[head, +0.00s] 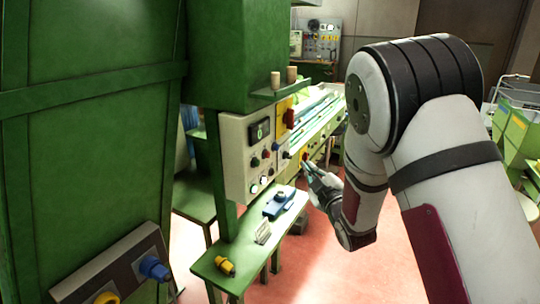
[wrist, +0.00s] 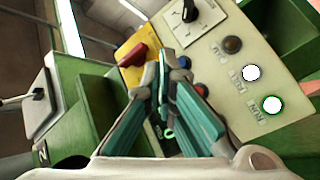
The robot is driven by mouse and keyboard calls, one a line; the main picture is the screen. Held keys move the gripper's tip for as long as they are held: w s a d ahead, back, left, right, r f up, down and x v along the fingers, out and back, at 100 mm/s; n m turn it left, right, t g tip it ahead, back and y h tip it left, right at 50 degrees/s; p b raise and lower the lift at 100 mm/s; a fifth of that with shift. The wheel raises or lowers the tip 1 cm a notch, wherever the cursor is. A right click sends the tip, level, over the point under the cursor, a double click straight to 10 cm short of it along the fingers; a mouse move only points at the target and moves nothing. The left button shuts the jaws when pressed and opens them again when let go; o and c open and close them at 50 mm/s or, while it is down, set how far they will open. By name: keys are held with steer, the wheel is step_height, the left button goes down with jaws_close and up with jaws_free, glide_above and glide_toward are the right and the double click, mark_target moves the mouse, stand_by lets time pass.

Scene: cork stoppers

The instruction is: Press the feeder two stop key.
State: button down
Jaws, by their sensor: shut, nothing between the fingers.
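A pale control panel (head: 238,160) is fixed to the green machine. It carries a small dark display (head: 260,131) and several round buttons. In the wrist view the panel (wrist: 222,22) shows a red button (wrist: 201,89), a dark brown button (wrist: 233,45) and two lit white buttons, one (wrist: 272,104) ringed green. My gripper (head: 306,163) is shut and empty, right of the panel. In the wrist view its teal-padded fingers (wrist: 171,62) overlap the panel's lower edge; contact cannot be told.
A yellow plate with a red handle (wrist: 134,56) adjoins the panel. A green bench (head: 235,262) below holds a blue device (head: 279,204) and a yellow item (head: 225,265). Corks (head: 275,80) stand on the shelf above. Red floor lies open right of the bench.

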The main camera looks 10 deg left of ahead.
steer(key=w+a+b, duration=0.2)
steer(key=w+a, duration=0.1)
steer(key=a, duration=0.5)
steer(key=shift+a, duration=0.15)
steer(key=shift+a, duration=0.1)
stand_by(1.4)
steer(key=shift+w+a, duration=0.1)
steer(key=shift+a, duration=0.2)
steer(key=shift+w+a, duration=0.2)
steer(key=shift+a, duration=0.25)
stand_by(0.9)
steer(key=shift+d, duration=0.1)
steer(key=shift+s+d, duration=0.35)
steer(key=shift+d, duration=0.4)
steer(key=shift+s+d+p, duration=0.2)
steer(key=shift+s+d, duration=0.1)
steer(key=shift+d, duration=0.5)
steer(key=shift+s+d+p, duration=0.25)
steer(key=shift+d, duration=0.5)
steer(key=shift+s+d+p, duration=0.2)
steer(key=shift+s+d, duration=0.1)
steer(key=shift+d, duration=0.5)
